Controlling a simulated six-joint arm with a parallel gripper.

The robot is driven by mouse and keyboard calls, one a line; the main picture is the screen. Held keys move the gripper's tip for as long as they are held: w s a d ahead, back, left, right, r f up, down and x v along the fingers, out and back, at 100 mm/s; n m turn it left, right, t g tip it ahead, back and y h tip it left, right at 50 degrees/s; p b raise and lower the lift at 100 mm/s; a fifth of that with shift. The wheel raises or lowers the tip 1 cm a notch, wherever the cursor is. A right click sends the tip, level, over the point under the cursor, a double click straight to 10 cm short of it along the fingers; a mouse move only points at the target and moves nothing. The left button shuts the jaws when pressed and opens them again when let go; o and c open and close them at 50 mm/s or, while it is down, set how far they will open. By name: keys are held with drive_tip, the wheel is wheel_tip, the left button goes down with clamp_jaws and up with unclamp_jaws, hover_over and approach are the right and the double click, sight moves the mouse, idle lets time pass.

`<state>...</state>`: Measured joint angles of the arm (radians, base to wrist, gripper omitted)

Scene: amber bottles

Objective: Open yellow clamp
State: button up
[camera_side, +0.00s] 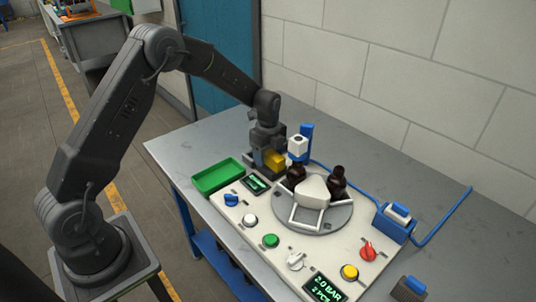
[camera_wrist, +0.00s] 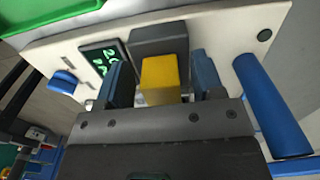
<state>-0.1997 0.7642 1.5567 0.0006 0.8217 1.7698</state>
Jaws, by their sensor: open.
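The yellow clamp (camera_wrist: 160,78) is a yellow block against a dark grey block (camera_wrist: 158,42) on the white panel in the wrist view. My gripper (camera_wrist: 162,74) is open, with one blue-grey finger on each side of the clamp and a narrow gap showing at each side. In the side view the clamp (camera_side: 274,159) shows as a yellow patch at my gripper (camera_side: 265,158), which points down at the back of the panel. Parts of the clamp are hidden there by my gripper.
A green tray (camera_side: 218,177) lies left of the panel. Right of my gripper stand a blue-and-white post (camera_side: 299,145) and a round plate (camera_side: 338,217) with dark bottles (camera_side: 337,183) and a white hub (camera_side: 312,190). Knobs, buttons and displays line the panel's front.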

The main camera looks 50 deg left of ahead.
wheel_tip(320, 180, up, 14)
idle(0.4)
drive_tip(key=shift+f, duration=0.15)
drive_tip(key=s+d+r+n+t, duration=0.1)
drive_tip(key=s+d+r+n, duration=0.3)
drive_tip(key=s, duration=0.3)
drive_tip(key=s+d+r+n+t, duration=0.2)
drive_tip(key=s+r+n, duration=0.2)
drive_tip(key=s+r, duration=0.25)
drive_tip(key=s+d+f+n+t, duration=0.1)
drive_tip(key=s+d+n, duration=0.3)
drive_tip(key=s+n, duration=0.6)
drive_tip(key=s+t, duration=0.1)
drive_tip(key=s, duration=0.4)
drive_tip(key=shift+s+t, duration=0.3)
drive_tip(key=shift+s, duration=0.05)
drive_tip(key=shift+f, duration=0.1)
